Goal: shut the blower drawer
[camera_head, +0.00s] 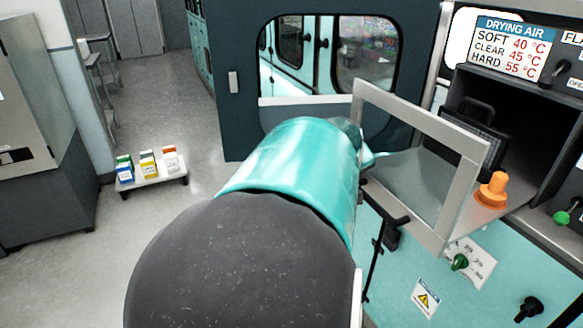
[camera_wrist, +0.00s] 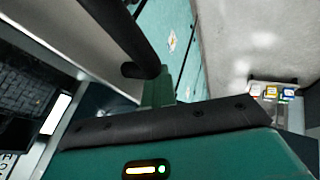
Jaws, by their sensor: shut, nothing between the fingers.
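I cannot pick out the blower drawer for certain. A pale-framed clear panel (camera_head: 462,212) stands out from the dark open compartment (camera_head: 535,125) on the right of the head view. Inside is a black gridded part with a handle (camera_head: 478,135); a dark grid also shows at the left of the wrist view (camera_wrist: 40,65). My gripper (camera_head: 374,157) is near the panel's left edge, mostly hidden by my arm. In the wrist view my gripper (camera_wrist: 158,82) is shut and empty, close beside a black bar (camera_wrist: 122,32). Whether they touch is unclear.
An orange knob-shaped piece (camera_head: 492,190) stands at the compartment's front. A low bench (camera_head: 152,184) with small cartons stands on the open floor at left.

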